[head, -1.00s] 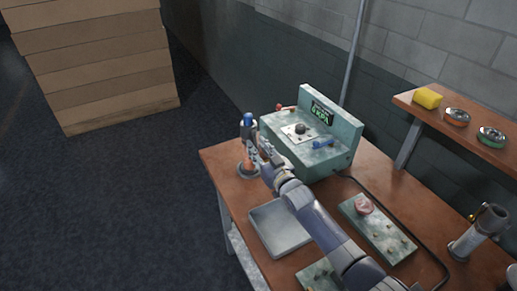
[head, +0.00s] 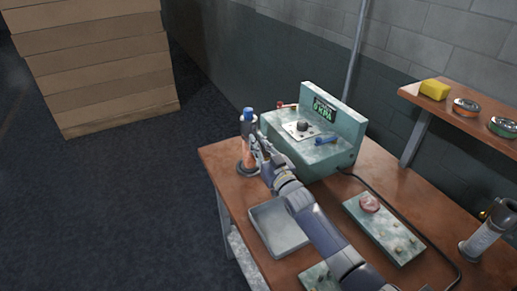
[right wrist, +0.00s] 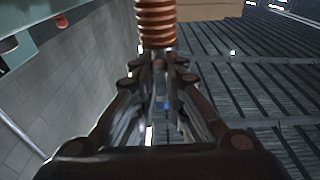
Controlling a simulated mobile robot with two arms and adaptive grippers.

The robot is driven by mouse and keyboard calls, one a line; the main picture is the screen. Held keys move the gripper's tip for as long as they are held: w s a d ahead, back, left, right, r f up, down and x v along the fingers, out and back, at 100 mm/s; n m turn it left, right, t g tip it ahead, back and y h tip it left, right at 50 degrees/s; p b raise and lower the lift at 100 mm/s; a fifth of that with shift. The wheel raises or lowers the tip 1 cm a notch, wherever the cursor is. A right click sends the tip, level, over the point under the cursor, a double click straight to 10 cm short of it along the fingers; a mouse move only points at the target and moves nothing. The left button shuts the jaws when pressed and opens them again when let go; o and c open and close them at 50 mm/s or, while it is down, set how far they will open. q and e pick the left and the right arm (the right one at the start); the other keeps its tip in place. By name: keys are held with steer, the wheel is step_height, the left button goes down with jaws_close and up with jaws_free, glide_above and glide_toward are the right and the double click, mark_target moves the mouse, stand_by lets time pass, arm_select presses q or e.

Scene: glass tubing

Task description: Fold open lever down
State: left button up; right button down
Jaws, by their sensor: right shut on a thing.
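A teal box (head: 325,163) stands at the back of the table. A blue lever (head: 325,139) lies low across its top, beside a dark knob (head: 302,126). A red-ended handle (head: 283,106) shows at the box's far left side. A blue-capped upright device (head: 247,127) with an orange lower part stands left of the box. My right gripper (head: 257,149) is at this device, its fingers shut on its middle. In the right wrist view the closed fingers (right wrist: 160,65) meet at a metal stem beside an orange ribbed part (right wrist: 156,22). My left gripper is out of view.
A grey tray (head: 278,233) and a green panel with a red knob (head: 385,229) lie on the brown table (head: 215,153). A metal cylinder (head: 486,232) stands at the right. A shelf (head: 460,120) holds a yellow block and two rings. Cardboard (head: 100,75) is stacked behind.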

steer(key=c, duration=1.7)
jaws_free()
steer(key=v, duration=1.2)
steer(key=shift+f, duration=0.1)
steer(key=shift+w, duration=0.1)
